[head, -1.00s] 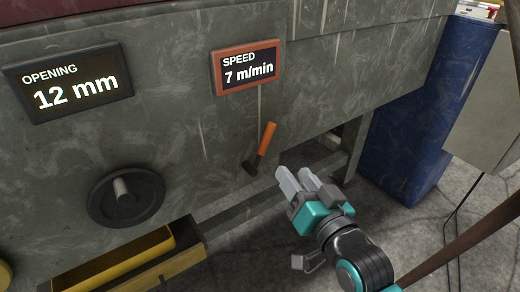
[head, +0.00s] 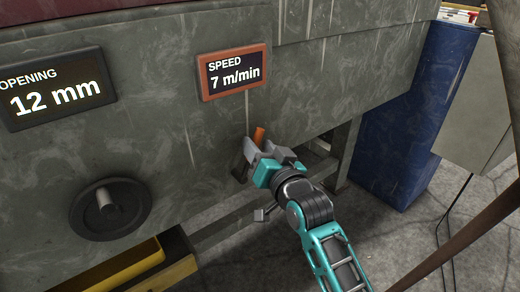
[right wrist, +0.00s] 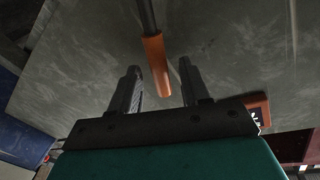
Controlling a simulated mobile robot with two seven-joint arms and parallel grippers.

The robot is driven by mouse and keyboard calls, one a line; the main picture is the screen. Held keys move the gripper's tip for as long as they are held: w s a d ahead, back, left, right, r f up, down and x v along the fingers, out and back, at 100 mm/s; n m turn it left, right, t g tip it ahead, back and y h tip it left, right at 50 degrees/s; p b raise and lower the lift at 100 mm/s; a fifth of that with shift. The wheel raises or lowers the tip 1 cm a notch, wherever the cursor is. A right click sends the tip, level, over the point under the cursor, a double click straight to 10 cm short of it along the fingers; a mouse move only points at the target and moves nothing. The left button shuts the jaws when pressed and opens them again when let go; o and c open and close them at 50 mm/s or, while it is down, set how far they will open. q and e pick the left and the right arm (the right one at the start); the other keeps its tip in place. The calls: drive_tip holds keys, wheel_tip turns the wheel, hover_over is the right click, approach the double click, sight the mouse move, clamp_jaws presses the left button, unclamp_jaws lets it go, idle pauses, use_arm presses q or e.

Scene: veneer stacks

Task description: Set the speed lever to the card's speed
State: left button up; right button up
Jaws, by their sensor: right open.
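The speed lever has an orange grip (head: 259,134) on a dark shaft and stands out from the grey machine front below the speed display (head: 233,72), which reads 7 m/min. My right gripper (head: 262,150) is at the lever and hides much of it in the head view. In the right wrist view the orange grip (right wrist: 155,62) reaches in between the two spread fingers of my right gripper (right wrist: 160,78). A gap shows on each side, so the gripper is open. My left gripper and the card are not in view.
An opening display (head: 58,88) reads 12 mm, with a dark handwheel (head: 110,208) below it. A blue cabinet (head: 410,125) stands right of the machine. Concrete floor shows at the lower right.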

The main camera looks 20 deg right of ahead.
clamp_jaws()
idle(0.4)
